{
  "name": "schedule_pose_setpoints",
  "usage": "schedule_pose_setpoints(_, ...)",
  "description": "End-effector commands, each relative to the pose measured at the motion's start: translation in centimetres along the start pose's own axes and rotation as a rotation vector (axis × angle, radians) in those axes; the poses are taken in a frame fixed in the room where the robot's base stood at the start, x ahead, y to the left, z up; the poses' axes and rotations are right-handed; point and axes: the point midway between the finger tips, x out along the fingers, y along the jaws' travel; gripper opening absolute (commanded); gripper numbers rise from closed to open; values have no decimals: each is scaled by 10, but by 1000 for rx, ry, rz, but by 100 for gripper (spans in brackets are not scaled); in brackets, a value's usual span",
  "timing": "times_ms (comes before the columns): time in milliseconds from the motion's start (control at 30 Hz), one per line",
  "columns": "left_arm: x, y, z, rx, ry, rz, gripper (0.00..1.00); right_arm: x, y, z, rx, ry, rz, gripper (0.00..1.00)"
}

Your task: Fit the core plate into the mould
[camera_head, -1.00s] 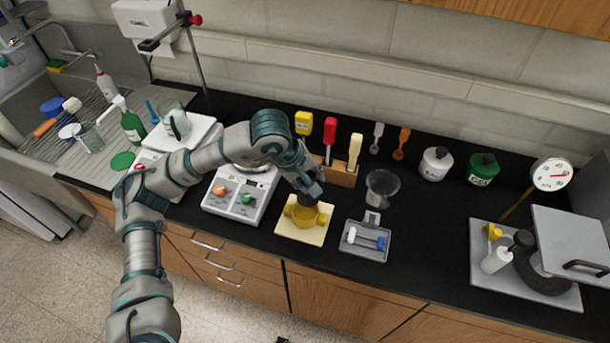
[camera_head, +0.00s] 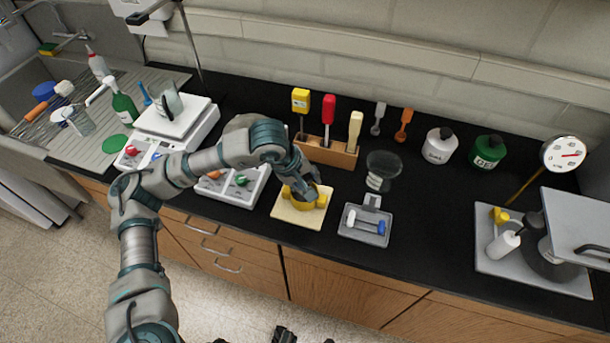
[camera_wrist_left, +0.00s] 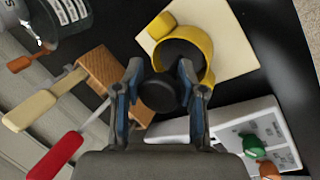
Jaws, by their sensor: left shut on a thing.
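The mould (camera_head: 321,201) is a yellow ring-like body with side lugs on a cream board (camera_head: 290,217). It also shows at the top of the left wrist view (camera_wrist_left: 205,38). My left gripper (camera_head: 308,190) is over the mould, pointing down. In the wrist view its fingers (camera_wrist_left: 158,97) are shut on a dark round piece (camera_wrist_left: 158,95), which I take to be the core plate or its knob. This piece overlaps the mould's near rim. The mould's opening looks dark; I cannot tell whether the plate sits inside it. The gripper hides part of the mould in the head view.
A grey tray (camera_head: 349,236) with a white-and-blue piece stands just right of the board. A control box (camera_head: 240,197) with coloured knobs is close on the left. A wooden tool rack (camera_head: 340,157) and a clear beaker (camera_head: 383,165) stand behind.

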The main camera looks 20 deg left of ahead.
Motion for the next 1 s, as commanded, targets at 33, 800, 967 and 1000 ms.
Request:
schedule_pose_setpoints(33, 0, -2, -2, -2, 1, 3, 0, -1, -1, -1, 0, 1, 1, 40)
schedule_pose_setpoints(800, -3, 1, 0, 0, 7, 7, 70, -3, -1, -4, 1, 4, 1, 40)
schedule_pose_setpoints(967, -3, -1, -2, -1, 5, 8, 70, -3, 0, -4, 0, 4, 3, 40)
schedule_pose_setpoints(1000, -3, -1, -2, -1, 5, 8, 70, -3, 0, -4, 0, 4, 3, 40)
